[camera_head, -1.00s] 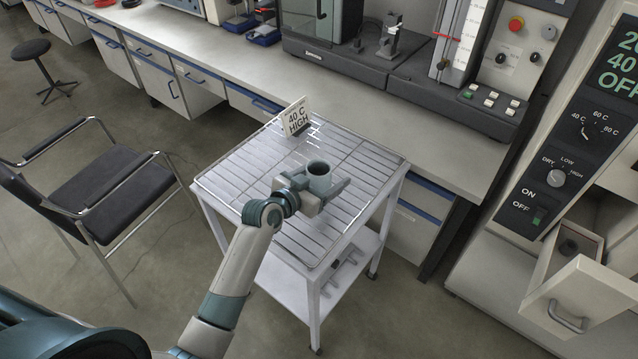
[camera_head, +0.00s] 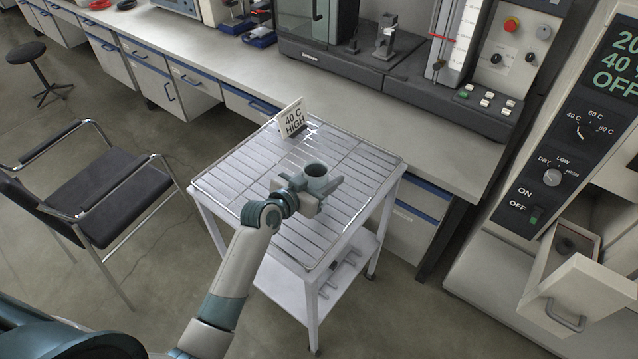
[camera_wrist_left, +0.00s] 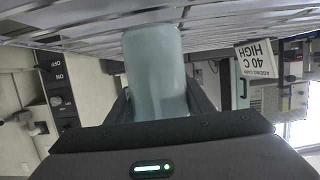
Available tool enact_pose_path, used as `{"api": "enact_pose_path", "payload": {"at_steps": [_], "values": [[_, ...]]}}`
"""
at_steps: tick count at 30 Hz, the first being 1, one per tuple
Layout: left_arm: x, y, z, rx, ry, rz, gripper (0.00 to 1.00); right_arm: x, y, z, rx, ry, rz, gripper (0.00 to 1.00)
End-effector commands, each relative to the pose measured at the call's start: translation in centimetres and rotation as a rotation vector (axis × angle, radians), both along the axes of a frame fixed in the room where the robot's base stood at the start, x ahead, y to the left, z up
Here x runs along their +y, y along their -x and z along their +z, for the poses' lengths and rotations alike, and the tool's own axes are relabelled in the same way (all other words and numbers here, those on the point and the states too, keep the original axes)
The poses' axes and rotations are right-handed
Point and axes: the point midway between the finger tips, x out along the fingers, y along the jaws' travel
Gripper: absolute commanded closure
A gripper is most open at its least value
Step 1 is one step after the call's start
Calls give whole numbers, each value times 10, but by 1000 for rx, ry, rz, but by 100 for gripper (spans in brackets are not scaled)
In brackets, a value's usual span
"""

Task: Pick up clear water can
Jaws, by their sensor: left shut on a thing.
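The clear water can (camera_head: 316,171) is a pale blue-grey, open-topped cylinder on the wire rack top of the white cart (camera_head: 240,165). My left gripper (camera_head: 318,188) is shut on it, with a finger on either side. In the left wrist view the can (camera_wrist_left: 155,70) stands between the two dark fingers of the gripper (camera_wrist_left: 160,103), its base at or very near the rack wires; I cannot tell if there is a gap. My right gripper is not in view.
A sign reading 40 C HIGH (camera_head: 292,120) stands at the back of the cart. The lab bench (camera_head: 400,125) runs behind it. A black chair (camera_head: 100,195) is at left. An open drawer (camera_head: 565,300) juts out at right. The rack around the can is clear.

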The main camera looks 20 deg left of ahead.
Motion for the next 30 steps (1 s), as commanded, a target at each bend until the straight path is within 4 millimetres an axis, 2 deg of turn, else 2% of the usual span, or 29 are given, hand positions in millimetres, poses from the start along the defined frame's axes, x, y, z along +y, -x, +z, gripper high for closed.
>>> {"api": "enact_pose_path", "payload": {"at_steps": [8,15,24,30], "values": [[0,-1,11,-4,0,0,86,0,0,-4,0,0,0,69],[-2,0,44,-7,1,-1,86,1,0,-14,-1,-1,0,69],[-58,20,77,-6,3,-2,86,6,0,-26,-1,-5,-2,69],[-88,32,97,-5,4,0,86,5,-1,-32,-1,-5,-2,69]]}}
